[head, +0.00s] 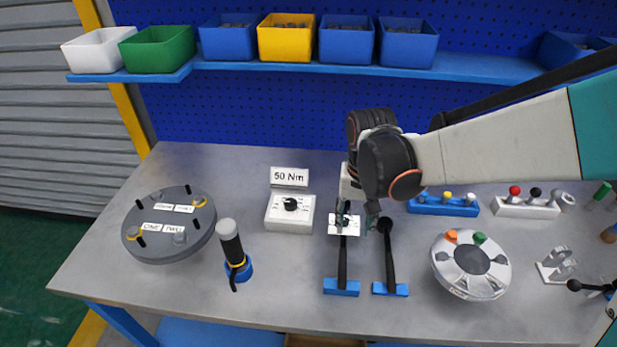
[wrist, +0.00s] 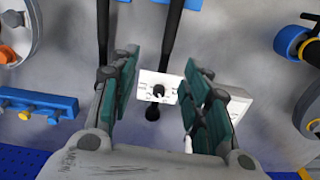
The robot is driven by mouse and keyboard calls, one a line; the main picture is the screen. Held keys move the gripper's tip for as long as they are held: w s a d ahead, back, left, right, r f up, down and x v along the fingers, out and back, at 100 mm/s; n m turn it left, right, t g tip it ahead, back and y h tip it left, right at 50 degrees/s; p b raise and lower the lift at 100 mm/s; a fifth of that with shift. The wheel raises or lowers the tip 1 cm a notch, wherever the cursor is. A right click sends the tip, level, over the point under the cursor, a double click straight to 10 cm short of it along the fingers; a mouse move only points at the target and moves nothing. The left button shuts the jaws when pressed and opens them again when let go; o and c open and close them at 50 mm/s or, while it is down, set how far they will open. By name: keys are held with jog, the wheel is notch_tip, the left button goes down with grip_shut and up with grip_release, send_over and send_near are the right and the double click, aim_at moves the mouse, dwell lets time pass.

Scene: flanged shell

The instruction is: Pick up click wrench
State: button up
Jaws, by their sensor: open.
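Two black-handled wrenches rest in blue holders on the bench. The left wrench (head: 343,262) has a white plate with a dark dial by its head; it also shows in the wrist view (wrist: 173,38). The right wrench (head: 389,258) has no such plate; its handle shows in the wrist view (wrist: 103,28) and its head is hidden by a finger. I cannot tell for sure which is the click wrench. My gripper (head: 358,218) is open and empty. In the wrist view my gripper (wrist: 160,78) has its fingers on either side of the dial plate, apart from it.
A white dial box (head: 288,213) and a "50 Nm" sign (head: 290,177) stand left of my gripper. A black-and-blue tool (head: 233,252) and a round flanged disc (head: 171,226) are further left. A round grey shell (head: 470,266) is on the right. Bins line the shelf (head: 300,66) behind.

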aim_at(343, 255)
jog(key=f+b, duration=0.1)
jog(key=f, duration=0.2)
jog(key=a+f+b, duration=0.1)
jog(key=f, duration=0.2)
jog(key=f+b, duration=0.1)
jog(key=f, duration=0.2)
jog(key=shift+s+a+f, duration=0.15)
jog(key=shift+s+a, duration=0.15)
jog(key=shift+a, duration=0.05)
jog(key=shift+w+f+b, duration=0.1)
jog(key=shift+f+b, duration=1.3)
jog(key=shift+f, duration=1.3)
grip_shut()
